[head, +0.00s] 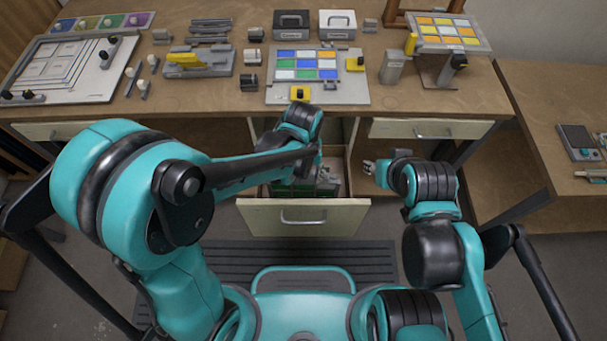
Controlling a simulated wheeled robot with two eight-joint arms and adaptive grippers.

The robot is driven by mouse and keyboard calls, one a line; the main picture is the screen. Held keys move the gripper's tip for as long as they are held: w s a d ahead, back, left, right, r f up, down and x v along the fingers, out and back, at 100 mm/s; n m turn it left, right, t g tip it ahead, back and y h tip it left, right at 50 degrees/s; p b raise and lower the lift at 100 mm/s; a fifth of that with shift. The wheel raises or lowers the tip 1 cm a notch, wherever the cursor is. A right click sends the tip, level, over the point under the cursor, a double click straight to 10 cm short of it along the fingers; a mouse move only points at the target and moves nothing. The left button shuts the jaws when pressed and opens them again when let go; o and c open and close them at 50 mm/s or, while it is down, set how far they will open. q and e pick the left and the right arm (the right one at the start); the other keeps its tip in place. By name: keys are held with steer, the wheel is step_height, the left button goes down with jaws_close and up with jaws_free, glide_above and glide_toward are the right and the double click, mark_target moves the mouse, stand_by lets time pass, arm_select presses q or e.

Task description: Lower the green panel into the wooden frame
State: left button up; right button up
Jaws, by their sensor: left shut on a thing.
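The open drawer (255,217) below the middle of the table holds dark green pieces (292,190), which my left arm partly covers. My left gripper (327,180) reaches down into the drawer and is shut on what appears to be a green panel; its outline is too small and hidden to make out. My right gripper (370,167) is just right of the drawer, pointing left and apart from it; its jaw opening is too small to judge. A brown wooden frame (393,18) stands partly in view at the back edge of the table.
A grey board (350,92) with blue, white and green tiles lies on the table above the drawer. A stand with yellow and orange tiles (447,32) is right of it. Clamps, a white board (100,85) and boxes (337,24) crowd the table. A side table stands right.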

arm_select(q)
step_height(320, 180, up, 17)
steer(key=p, duration=1.3)
stand_by(1.0)
